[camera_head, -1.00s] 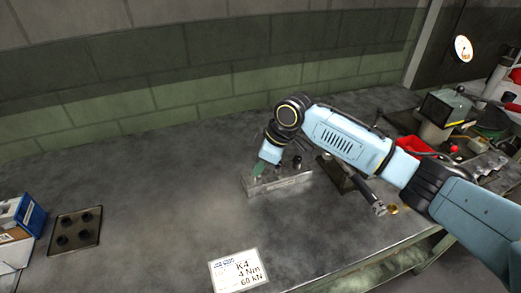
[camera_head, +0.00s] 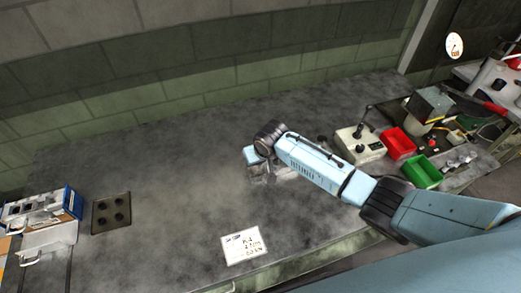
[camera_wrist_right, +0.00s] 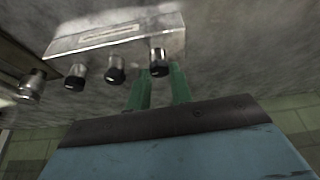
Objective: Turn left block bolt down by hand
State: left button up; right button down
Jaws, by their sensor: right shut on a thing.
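The metal block (camera_wrist_right: 120,32) lies on the bench with several dark-tipped bolts along one side in the right wrist view. The left block bolt (camera_wrist_right: 158,62) is the rightmost there, between the green fingertips of my right gripper (camera_wrist_right: 160,80). The gripper is shut on this bolt. In the head view, my right arm covers most of the block (camera_head: 287,174), and the fingers and bolt are hidden or too small to make out. My left gripper is in neither view.
A dark plate with holes (camera_head: 111,213), a blue-white box (camera_head: 45,208) and a label card (camera_head: 242,246) lie left and front.

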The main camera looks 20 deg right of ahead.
jog(key=m+p, duration=0.1)
jog(key=m+h, duration=0.1)
jog(key=m, duration=0.1)
jog(key=shift+a+r+p, duration=0.15)
jog(key=shift+a+p, duration=0.1)
jog(key=shift+p, duration=0.1)
jog(key=shift+a+m+h, duration=0.1)
jog(key=shift+m+h, duration=0.2)
jog(key=shift+m, duration=0.6)
jog(key=shift+m+h, duration=0.4)
jog(key=shift+m, duration=0.5)
jog(key=m, duration=0.1)
jog(key=m+g+h, duration=0.1)
jog(key=m, duration=0.1)
jog(key=shift+w+a+f+b, duration=0.15)
jog(key=shift+f+b, duration=0.05)
jog(key=shift+b, duration=0.15)
pick_arm(q)
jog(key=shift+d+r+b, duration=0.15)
jog(key=shift+b, duration=0.5)
pick_arm(e)
jog(key=shift+w+r+m+g+h, duration=0.15)
jog(key=shift+m+g+h, duration=0.25)
jog(key=shift+m, duration=1.1)
jog(key=c, duration=1.2)
grip_release()
jog(key=shift+c, duration=0.2)
